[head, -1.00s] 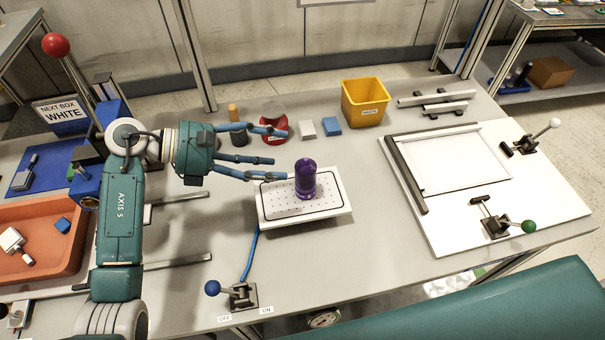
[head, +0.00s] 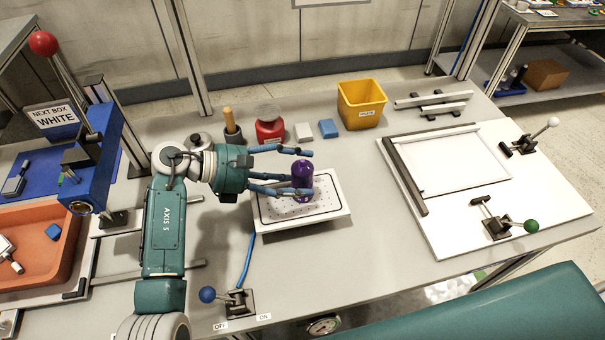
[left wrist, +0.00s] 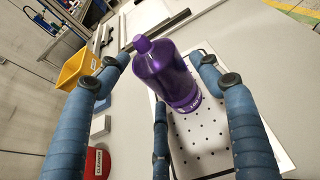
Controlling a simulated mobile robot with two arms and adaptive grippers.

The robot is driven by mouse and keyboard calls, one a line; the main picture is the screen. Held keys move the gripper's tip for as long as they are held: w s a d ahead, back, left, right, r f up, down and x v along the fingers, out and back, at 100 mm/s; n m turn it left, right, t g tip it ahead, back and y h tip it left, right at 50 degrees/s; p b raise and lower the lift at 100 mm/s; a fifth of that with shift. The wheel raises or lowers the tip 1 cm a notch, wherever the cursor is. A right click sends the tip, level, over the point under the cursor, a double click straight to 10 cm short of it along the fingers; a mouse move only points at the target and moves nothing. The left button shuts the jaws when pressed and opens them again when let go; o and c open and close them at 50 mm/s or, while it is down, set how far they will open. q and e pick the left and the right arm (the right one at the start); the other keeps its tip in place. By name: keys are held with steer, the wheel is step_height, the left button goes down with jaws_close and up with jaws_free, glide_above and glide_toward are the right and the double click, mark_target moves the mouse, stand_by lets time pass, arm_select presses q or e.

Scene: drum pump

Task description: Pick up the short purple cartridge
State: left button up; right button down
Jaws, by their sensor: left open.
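The short purple cartridge (head: 302,178) stands upright on the white perforated plate (head: 330,206) in the head view. My left gripper (head: 303,170) has its blue fingers spread around the cartridge, some on the far side and some on the near side. The left wrist view shows the cartridge (left wrist: 166,75) between the open fingers, with small gaps visible. The cartridge's lower part is partly hidden by a finger in the head view. My right gripper is not in view.
A yellow bin (head: 361,104), a red container (head: 270,129), a white block (head: 304,132) and a blue block (head: 328,128) stand behind the plate. A blue-knobbed lever (head: 208,295) is in front. A white framed board (head: 470,210) lies to the right.

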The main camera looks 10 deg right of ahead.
arm_select(q)
steer(key=shift+d+f, duration=0.25)
steer(key=shift+d, duration=0.2)
steer(key=shift+a, duration=0.1)
steer(key=shift+c, duration=0.2)
steer(key=c, duration=0.9)
steer(key=shift+c, duration=0.7)
steer(key=shift+r, duration=0.1)
